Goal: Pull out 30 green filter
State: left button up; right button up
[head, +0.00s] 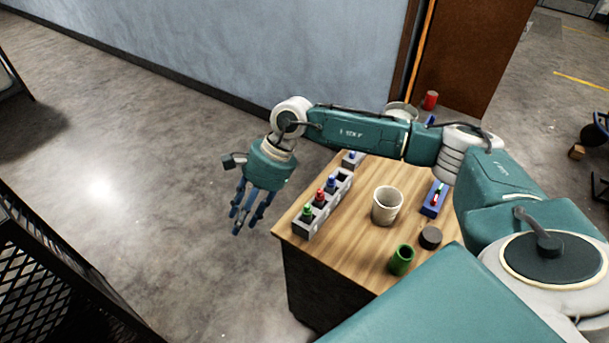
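A grey rack (326,207) stands along the left edge of the wooden table. It holds a green-topped piece (307,211) in its near slot, a red-topped piece (320,196) behind it and a blue-topped piece (332,183) further back. The green-topped piece is upright; I cannot read any number on it. My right gripper (244,219) hangs fingers down, left of the rack and beyond the table edge. Its fingers are apart with nothing between them. It is clear of the green piece in the picture. My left gripper is not in view.
On the wooden table (345,255) stand a pale cup (387,205), a green cup (401,260), a dark round piece (430,237) and a blue tray (435,199). A red cylinder (430,100) is at the back. A black mesh structure (45,270) stands at lower left. The floor between is clear.

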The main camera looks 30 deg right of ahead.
aim_at(307, 205)
jog(key=d+h, duration=0.2)
jog(key=d, duration=0.4)
jog(key=d+n+h, duration=0.1)
jog(key=d+h, duration=0.1)
jog(key=d, duration=0.4)
jog(key=d+h, duration=0.2)
jog(key=d, duration=0.4)
jog(key=shift+w+r+n+g+b, duration=0.1)
jog(key=shift+w+n+g+b, duration=0.1)
jog(key=shift+n+g+b, duration=0.15)
notch_tip(307, 205, down, 7)
jog(key=b, duration=0.4)
jog(key=shift+a, duration=0.1)
jog(key=shift+f+b, duration=0.6)
jog(key=shift+b, duration=0.15)
grip_shut()
